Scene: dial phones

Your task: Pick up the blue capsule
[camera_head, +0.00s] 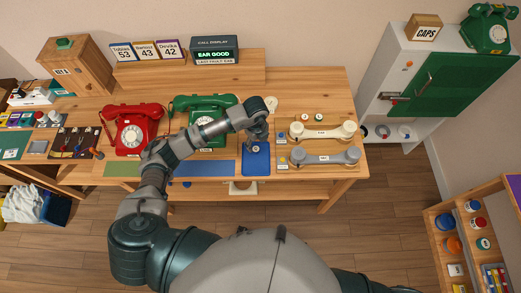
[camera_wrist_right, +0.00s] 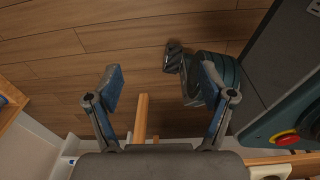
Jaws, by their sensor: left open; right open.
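A green telephone (camera_head: 205,103) and a red telephone (camera_head: 131,130) stand on the wooden desk. My left gripper (camera_head: 258,143) points down over a blue pad (camera_head: 257,166); a small round greyish item (camera_head: 256,149) shows on the pad, by the fingertips. Its fingers are small here, and I see nothing clearly held. Round blue pieces, possibly the blue capsule, sit on the right-hand shelf: one on the left part (camera_head: 445,222) and one further right (camera_head: 472,205). I cannot tell which is the capsule. My right gripper (camera_wrist_right: 164,88) is open and empty above the floor.
Two handsets, one cream (camera_head: 322,131) and one grey (camera_head: 325,156), lie on a tray right of the blue pad. A grey cabinet with a green door (camera_head: 440,85) stands at the right. Wooden floor (camera_head: 385,215) is clear between desk and shelf.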

